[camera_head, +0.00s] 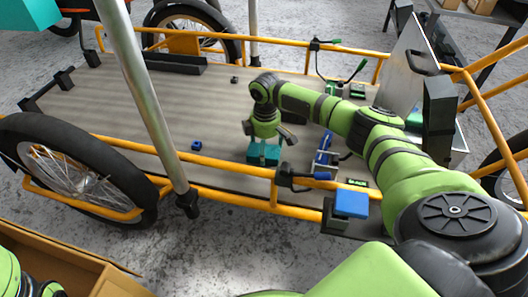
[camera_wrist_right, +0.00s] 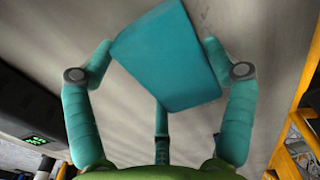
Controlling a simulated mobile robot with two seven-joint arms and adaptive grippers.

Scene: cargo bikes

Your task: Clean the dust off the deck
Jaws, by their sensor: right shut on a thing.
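The deck (camera_head: 110,95) of the cargo bike is a long grey-brown planked surface framed by orange rails. My right gripper (camera_head: 264,150) reaches over the rail and points down at the middle of the deck. It is shut on a teal block (camera_wrist_right: 168,62), which fills the middle of the right wrist view between the teal fingers. The block is close to the deck; I cannot tell whether it touches. Faint darker streaks show on the grey deck in the wrist view, but I cannot tell whether they are dust. My left gripper is out of view.
A small blue block (camera_head: 197,145) and a dark bit (camera_head: 234,79) lie on the deck. A blue clamp-like item (camera_head: 324,155) stands right of the gripper. A silver pole (camera_head: 145,95) crosses the left side. A cardboard box (camera_head: 60,262) sits at lower left.

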